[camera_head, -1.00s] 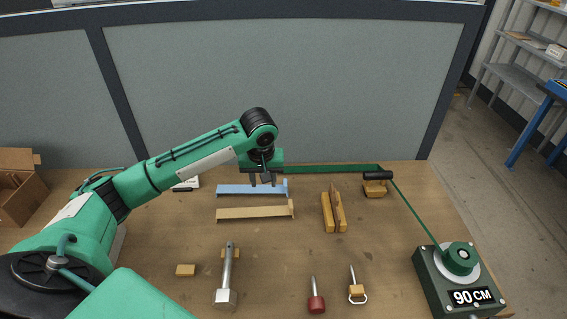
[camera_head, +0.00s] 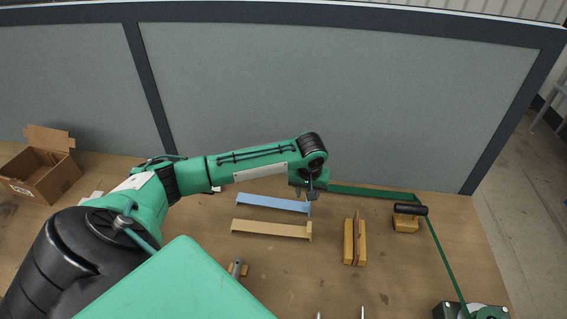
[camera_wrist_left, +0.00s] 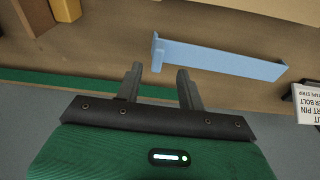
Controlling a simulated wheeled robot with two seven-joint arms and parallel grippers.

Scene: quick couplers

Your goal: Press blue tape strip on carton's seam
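The blue tape strip (camera_head: 268,202) lies on the table, long and thin with a small upturned tab at its right end. It also shows in the left wrist view (camera_wrist_left: 220,60), just beyond the fingertips. My left gripper (camera_head: 310,195) is above the table by the strip's tab end; in the left wrist view its two fingers (camera_wrist_left: 158,72) are apart with nothing between them. The carton (camera_head: 40,175) stands at the far left of the table with a flap up; its seam cannot be made out.
A tan strip (camera_head: 272,230) lies in front of the blue one. A wooden block stand (camera_head: 355,240) is to its right. A label card (camera_wrist_left: 308,103) lies near the blue strip.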

